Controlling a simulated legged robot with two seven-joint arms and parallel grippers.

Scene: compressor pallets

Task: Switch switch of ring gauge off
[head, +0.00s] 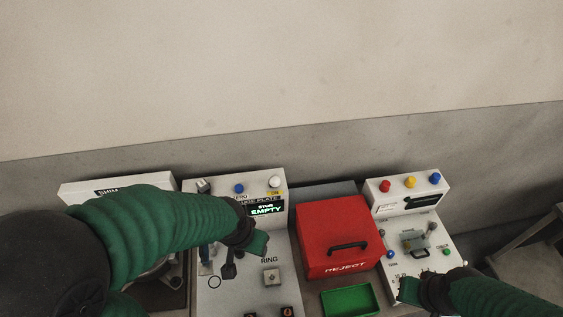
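The ring gauge is a white panel (240,298) in the middle, with a "RING" label and a lit display (266,210) reading "EMPTY". A grey block-like switch (203,186) sits at its top left, a blue button (239,188) beside it, and a white knob (275,181) above a yellow "ON" label. A small square fitting (271,276) sits below "RING". I cannot tell which is the gauge's switch. My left gripper (256,244) is over the panel, below the display; its arm hides part of the panel. My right gripper (409,290) is low over the right-hand station. Neither gripper's opening is clear.
A red "REJECT" box (335,225) with a black handle stands right of the gauge, with a green tray (350,301) in front. A white station (440,228) with red, yellow and blue buttons is at right. A shim station (75,191) is at left. The wall is behind.

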